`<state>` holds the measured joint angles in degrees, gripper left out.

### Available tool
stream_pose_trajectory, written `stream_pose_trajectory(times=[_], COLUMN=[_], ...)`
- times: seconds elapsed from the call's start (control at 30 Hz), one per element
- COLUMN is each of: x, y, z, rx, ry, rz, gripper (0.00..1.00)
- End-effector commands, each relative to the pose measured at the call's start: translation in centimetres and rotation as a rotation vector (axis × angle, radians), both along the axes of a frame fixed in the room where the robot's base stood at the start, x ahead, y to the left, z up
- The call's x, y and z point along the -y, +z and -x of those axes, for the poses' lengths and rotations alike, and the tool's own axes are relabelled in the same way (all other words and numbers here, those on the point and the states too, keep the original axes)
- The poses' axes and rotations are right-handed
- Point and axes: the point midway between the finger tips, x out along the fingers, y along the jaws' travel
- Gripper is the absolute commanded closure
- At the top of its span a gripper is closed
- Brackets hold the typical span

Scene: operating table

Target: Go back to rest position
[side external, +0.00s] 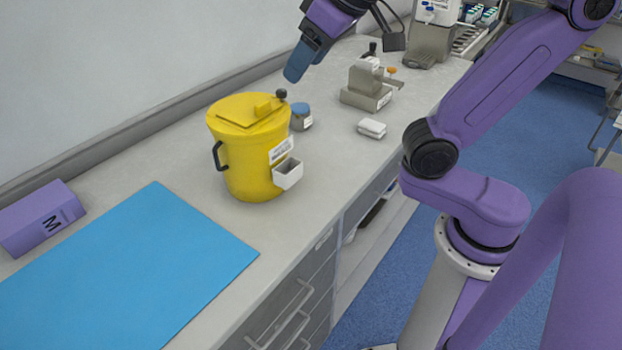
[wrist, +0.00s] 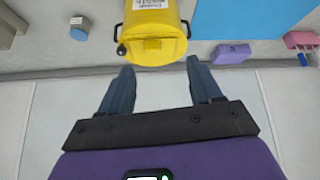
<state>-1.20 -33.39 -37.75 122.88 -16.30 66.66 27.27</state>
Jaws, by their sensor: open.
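My gripper (side external: 293,72) hangs in the air above the back of the counter, a little above and behind the yellow bin in the side view. In the wrist view my gripper (wrist: 160,82) shows two blue-grey fingers spread apart with nothing between them. The yellow lidded bin (side external: 245,155) stands upright on the counter, with a black side handle and a small white box on its front. The bin also shows in the wrist view (wrist: 155,30), beyond the fingertips and apart from them.
A blue mat (side external: 130,265) and a purple box (side external: 40,218) lie at the left. A blue-lidded jar (side external: 301,117) stands behind the bin. A small white packet (side external: 372,128) and a grey device (side external: 366,88) are farther right. Open air surrounds my gripper.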

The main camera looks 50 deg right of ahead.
Motion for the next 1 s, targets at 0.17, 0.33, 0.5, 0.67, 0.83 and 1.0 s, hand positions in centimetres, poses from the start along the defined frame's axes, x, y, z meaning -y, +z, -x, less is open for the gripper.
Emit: stream_pose_trajectory(times=[0.17,0.33,0.5,0.67,0.83,1.0], x=[-0.5,-0.7,-0.6,-0.2,0.6,1.5], y=[-3.3,-6.3,-9.2,-11.8,-14.4,-16.5], z=[0.9,2.6,5.0,7.8,11.2,14.4], rx=[-0.089,-0.167,-0.243,-0.311,-0.380,-0.436], ry=[0.162,0.311,0.455,0.587,0.722,0.830], rz=[0.050,0.096,0.140,0.183,0.230,0.268], gripper=[0.36,0.36,0.36,0.36,0.36,0.36])
